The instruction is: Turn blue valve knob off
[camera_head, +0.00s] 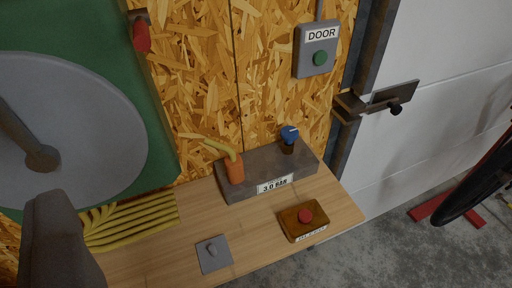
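The blue valve knob (289,132) sits on a short dark stem at the back right of a grey-brown block (243,187) on the bench. A small white mark shows on its top, pointing towards the right. A label on the block's front reads about "3.0 BAR". No gripper fingers can be made out in this view. A blurred grey rounded shape (62,242) at the lower left may be part of my arm, but I cannot tell. Nothing is seen touching the knob.
An orange fitting with a yellow lever (235,170) stands left of the knob. A red button box (304,220) and a grey switch plate (222,255) lie in front. A DOOR button box (317,48) hangs above. A large grey disc (90,120) fills the left.

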